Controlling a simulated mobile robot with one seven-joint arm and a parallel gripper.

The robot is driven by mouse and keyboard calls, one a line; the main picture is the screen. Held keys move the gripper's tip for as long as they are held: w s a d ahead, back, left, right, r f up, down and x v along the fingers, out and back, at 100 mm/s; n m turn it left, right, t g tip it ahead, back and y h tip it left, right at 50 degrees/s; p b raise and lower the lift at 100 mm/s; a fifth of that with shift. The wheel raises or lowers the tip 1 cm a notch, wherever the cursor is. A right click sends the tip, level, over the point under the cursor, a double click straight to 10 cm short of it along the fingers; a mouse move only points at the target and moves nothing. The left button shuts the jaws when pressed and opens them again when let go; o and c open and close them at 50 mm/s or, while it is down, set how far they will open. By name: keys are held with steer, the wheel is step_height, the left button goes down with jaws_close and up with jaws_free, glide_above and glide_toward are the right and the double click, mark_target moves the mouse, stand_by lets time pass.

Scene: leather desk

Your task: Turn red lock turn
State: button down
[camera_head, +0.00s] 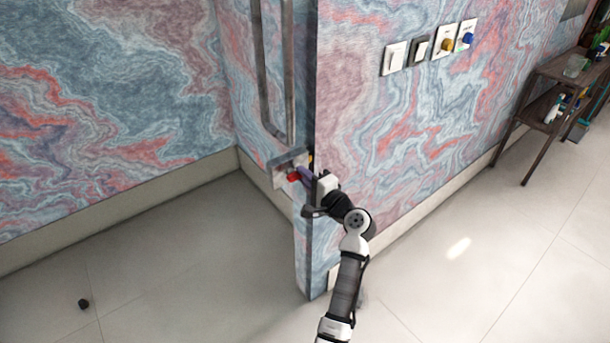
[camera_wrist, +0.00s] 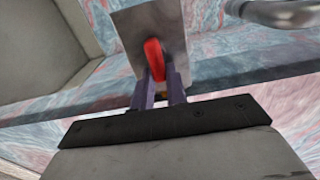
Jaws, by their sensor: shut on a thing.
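The red lock turn (camera_head: 293,177) sits on a pale metal plate (camera_head: 279,180) low on the narrow side of the patterned wall or door. In the wrist view the red turn (camera_wrist: 154,60) stands out from its grey plate (camera_wrist: 128,27), tilted slightly. My gripper (camera_head: 302,173) reaches it from the right. In the wrist view its two purple fingers (camera_wrist: 160,88) are shut on the lower part of the red turn. The fingertips partly hide where they touch it.
A long metal pull handle (camera_head: 263,80) rises above the lock; it shows in the wrist view (camera_wrist: 285,13) at the top right. Switches and knobs (camera_head: 446,45) are on the right wall. A brown shelf (camera_head: 540,98) stands far right.

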steer(key=shift+a+f, duration=0.1)
steer(key=shift+f, duration=0.1)
steer(key=c, duration=1.4)
jaws_free()
steer(key=shift+r, duration=0.1)
steer(key=shift+s, duration=0.1)
steer(key=b+v, duration=0.4)
steer(key=v, duration=0.9)
steer(key=shift+s+d, duration=0.3)
